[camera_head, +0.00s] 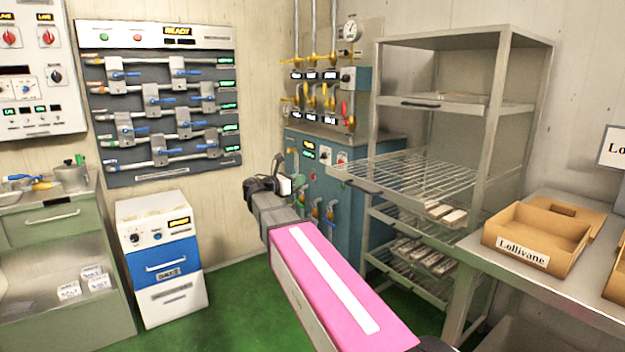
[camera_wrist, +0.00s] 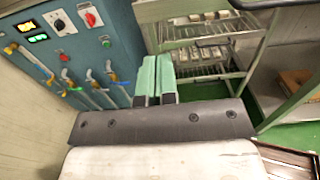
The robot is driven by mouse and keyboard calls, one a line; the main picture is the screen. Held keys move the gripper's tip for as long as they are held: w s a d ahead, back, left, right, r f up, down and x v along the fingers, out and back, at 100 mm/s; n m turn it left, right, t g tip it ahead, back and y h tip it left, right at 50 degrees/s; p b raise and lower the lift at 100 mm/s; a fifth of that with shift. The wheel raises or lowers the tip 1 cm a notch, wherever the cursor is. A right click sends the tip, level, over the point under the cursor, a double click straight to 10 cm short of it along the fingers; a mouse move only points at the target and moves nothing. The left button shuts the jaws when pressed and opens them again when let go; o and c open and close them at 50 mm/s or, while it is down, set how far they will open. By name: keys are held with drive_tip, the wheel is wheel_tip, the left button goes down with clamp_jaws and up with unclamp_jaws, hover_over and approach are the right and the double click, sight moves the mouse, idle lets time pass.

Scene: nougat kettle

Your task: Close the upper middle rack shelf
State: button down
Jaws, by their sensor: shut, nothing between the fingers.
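The metal rack (camera_head: 497,120) stands right of centre in the head view. One wire shelf (camera_head: 415,172) at mid-height is pulled out.
A solid shelf (camera_head: 452,106) above sits inside the rack. Lower shelves (camera_head: 428,256) hold several bars. A blue machine (camera_head: 345,215) with valves stands behind my gripper. A table (camera_head: 560,285) with a cardboard box (camera_head: 540,236) is at right. Green floor (camera_head: 235,300) is open at left.

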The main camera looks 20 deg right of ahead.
sight(332, 172)
drive_tip(key=x, duration=1.3)
drive_tip(key=shift+f, duration=0.1)
drive_tip(key=x, duration=2.7)
drive_tip(key=shift+w+d+f, duration=0.1)
drive_tip(key=shift+d, duration=0.2)
drive_tip(key=shift+w+d, duration=0.1)
drive_tip(key=shift+w, duration=0.05)
drive_tip(key=v, duration=1.5)
drive_tip(key=shift+d, duration=0.1)
